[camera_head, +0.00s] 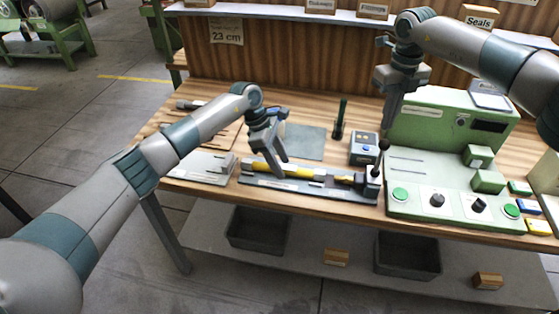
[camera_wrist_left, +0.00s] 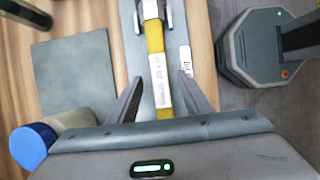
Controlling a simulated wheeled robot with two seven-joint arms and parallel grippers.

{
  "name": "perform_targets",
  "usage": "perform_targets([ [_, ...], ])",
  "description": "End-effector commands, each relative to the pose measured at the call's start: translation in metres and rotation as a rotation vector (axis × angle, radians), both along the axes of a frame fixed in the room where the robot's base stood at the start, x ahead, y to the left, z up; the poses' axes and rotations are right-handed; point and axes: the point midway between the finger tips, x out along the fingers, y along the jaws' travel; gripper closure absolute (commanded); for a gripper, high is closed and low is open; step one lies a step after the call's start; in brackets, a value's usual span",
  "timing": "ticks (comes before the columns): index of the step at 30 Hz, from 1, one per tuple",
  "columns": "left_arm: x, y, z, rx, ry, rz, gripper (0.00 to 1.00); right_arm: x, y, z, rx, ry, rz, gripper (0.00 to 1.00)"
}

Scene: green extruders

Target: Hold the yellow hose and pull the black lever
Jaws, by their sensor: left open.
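The yellow hose (camera_head: 302,173) lies along a grey fixture plate (camera_head: 290,186) near the table's front edge. It also shows in the left wrist view (camera_wrist_left: 155,42), with a white printed label. My left gripper (camera_head: 279,166) is above the hose's left part. In the left wrist view its fingers (camera_wrist_left: 160,98) are spread on either side of the hose, with gaps on both sides. The black lever (camera_head: 379,160) stands upright with a round knob at the fixture's right end. My right gripper (camera_head: 391,118) points down behind and above the lever, apart from it; its finger opening is not clear.
A green machine (camera_head: 430,120) with a button panel stands to the right of the lever. A small grey-blue box (camera_head: 364,148) and a dark upright tool (camera_head: 340,120) stand behind the fixture. A flat mat (camera_head: 305,141) lies behind the hose. Bins (camera_head: 408,255) sit on the lower shelf.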

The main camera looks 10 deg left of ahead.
Motion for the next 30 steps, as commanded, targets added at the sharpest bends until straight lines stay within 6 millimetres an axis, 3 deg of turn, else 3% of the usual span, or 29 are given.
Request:
perform_targets([
  [2,0.0,0.0,0.0,0.0,0.0,0.0,0.58,0.0,0.0,0.0,0.0,0.0,0.0,1.0],
  [7,0.0,0.0,0.0,0.0,0.0,0.0,0.98,0.0,0.0,0.0,0.0,0.0,0.0,1.0],
  [8,0.0,0.0,0.0,0.0,0.0,0.0,1.0,0.0,0.0,0.0,0.0,0.0,0.0,1.0],
  [30,0.0,0.0,0.0,0.0,0.0,0.0,1.0,0.0,0.0,-0.026,0.0,0.001,0.0,1.0],
])
